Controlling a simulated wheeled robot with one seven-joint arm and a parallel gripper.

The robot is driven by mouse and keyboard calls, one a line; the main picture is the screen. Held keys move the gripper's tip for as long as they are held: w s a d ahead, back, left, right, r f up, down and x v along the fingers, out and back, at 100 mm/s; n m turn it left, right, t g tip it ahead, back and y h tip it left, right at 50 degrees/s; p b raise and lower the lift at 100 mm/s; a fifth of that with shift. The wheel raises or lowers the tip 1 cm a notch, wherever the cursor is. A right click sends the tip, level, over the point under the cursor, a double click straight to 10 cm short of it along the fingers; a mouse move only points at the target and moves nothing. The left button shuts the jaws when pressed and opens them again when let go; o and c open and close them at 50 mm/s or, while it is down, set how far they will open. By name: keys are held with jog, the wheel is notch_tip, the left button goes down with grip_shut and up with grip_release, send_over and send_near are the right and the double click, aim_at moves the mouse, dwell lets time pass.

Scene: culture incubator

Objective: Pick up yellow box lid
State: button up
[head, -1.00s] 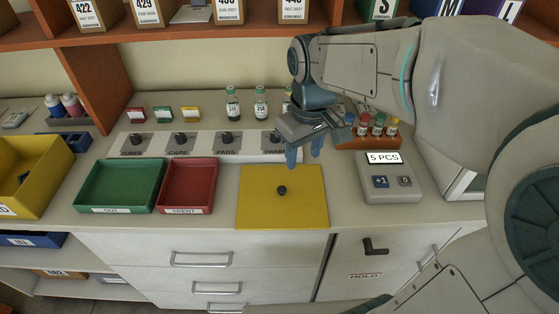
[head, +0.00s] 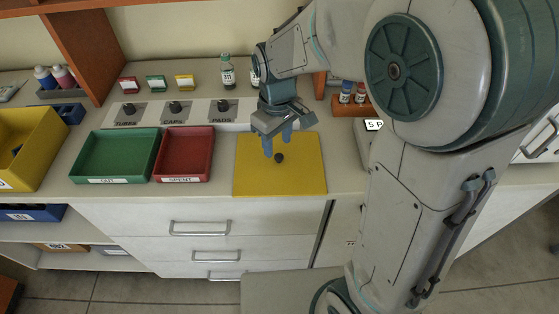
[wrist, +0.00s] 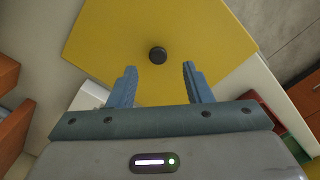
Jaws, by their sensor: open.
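The yellow box lid (head: 302,176) is a flat yellow square with a small dark round knob (head: 279,158) at its middle. It lies on the counter, right of the red tray, and fills much of the wrist view (wrist: 105,45). My gripper (head: 277,147) is open and empty above the lid, its blue fingers pointing down near the knob. In the wrist view, the knob (wrist: 158,54) shows just beyond the gap between the two fingertips (wrist: 159,69), roughly centred and not between them.
A red tray (head: 184,179) marked SPENT and a green tray (head: 101,181) stand left of the lid. A yellow bin (head: 40,150) is at far left. Labelled knobbed panels (head: 176,112) and a vial (head: 228,75) are behind. A vial rack (head: 352,107) stands right.

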aim_at(279, 156)
notch_tip(279, 156, down, 4)
jog(key=shift+d+f, duration=0.1)
jog(key=shift+d, duration=0.05)
grip_shut()
dwell(0.3)
